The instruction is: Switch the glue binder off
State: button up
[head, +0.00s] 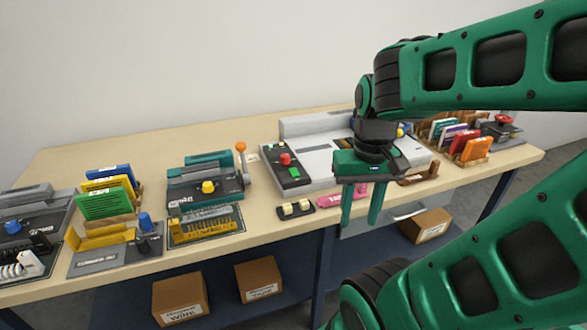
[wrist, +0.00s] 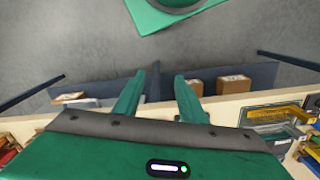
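A large light-grey machine (head: 318,157), which looks like the glue binder though I read no label on it, stands on the bench in the head view. Its black control panel (head: 293,175) at the left end carries a red knob (head: 285,159) and small buttons. A small black box with two cream rockers (head: 296,209) lies in front of it. My gripper (head: 361,222) is open and empty, fingers pointing down, in front of the bench edge and right of the panel. The fingers also show apart in the wrist view (wrist: 157,88). My gripper and arm hide part of the machine's right side.
A teal machine (head: 205,180) with a yellow knob and an orange-topped lever stands left of the grey one. Colored booklets in racks (head: 107,197) stand further left and at the far right. A pink item (head: 350,198) lies behind my fingers. Cardboard boxes (head: 180,297) sit below.

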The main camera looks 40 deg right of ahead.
jog(key=w+d+r+n, duration=0.1)
jog(key=w+r, duration=0.1)
jog(key=w, duration=0.3)
jog(key=w+d+r, duration=0.2)
jog(key=w+r, duration=0.1)
jog(key=w, duration=0.2)
jog(key=r+n, duration=0.2)
send_over(296, 175)
notch_tip(296, 175, down, 11)
jog(key=shift+s+r, duration=0.1)
grip_shut()
